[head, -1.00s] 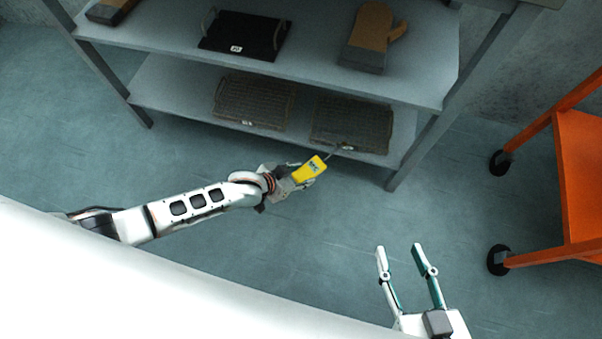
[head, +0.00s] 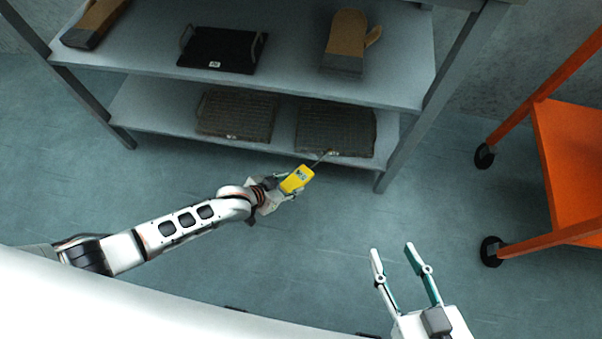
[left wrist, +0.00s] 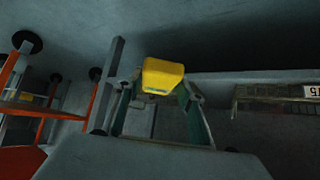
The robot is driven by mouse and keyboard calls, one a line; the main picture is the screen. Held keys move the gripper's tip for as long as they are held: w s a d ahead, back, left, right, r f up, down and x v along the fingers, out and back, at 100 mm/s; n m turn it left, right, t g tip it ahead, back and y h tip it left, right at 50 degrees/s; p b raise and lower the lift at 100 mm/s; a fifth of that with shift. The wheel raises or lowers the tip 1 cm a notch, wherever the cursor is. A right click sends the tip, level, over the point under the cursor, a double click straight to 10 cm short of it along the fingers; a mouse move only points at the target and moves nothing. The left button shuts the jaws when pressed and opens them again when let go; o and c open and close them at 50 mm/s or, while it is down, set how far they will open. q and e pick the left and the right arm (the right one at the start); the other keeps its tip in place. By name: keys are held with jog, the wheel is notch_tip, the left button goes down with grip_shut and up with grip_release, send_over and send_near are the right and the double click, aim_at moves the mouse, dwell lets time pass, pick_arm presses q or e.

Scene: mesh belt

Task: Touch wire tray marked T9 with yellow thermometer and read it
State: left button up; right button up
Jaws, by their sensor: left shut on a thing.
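My left gripper (head: 283,190) is shut on the yellow thermometer (head: 298,179), which also shows in the left wrist view (left wrist: 163,76). Its thin probe points up and right, its tip by the front edge of the right wire tray (head: 336,128), near that tray's small tag. I cannot tell whether it touches. The left wire tray (head: 235,115) lies beside it on the lower shelf, also with a tag. Neither tag is legible in the head view. A tag (left wrist: 312,91) at the right of the left wrist view is hard to read. My right gripper (head: 391,248) is open and empty.
The grey rack's upper shelf (head: 290,75) overhangs the lower one and holds a black tray (head: 222,50), an oven mitt (head: 348,42) and a brown object (head: 95,22). A rack post (head: 425,115) stands right of the trays. An orange cart (head: 570,150) is at right. Floor in front is clear.

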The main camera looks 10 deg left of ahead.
pick_arm(q)
jog(key=shift+s+f, duration=0.1)
jog(key=shift+w+r+p, duration=0.25)
jog(key=shift+r+p, duration=0.45)
jog(key=shift+r, duration=0.4)
jog(key=shift+s+r+p, duration=0.1)
jog(key=shift+r+p, duration=1.4)
jog(key=shift+r, duration=0.6)
pick_arm(e)
jog(key=w+r+t, duration=0.1)
jog(key=w+r, duration=0.2)
jog(key=r, duration=0.5)
jog(key=shift+w+r+t, duration=0.2)
jog(key=shift+r+t, duration=0.2)
pick_arm(q)
jog(key=shift+f, duration=0.15)
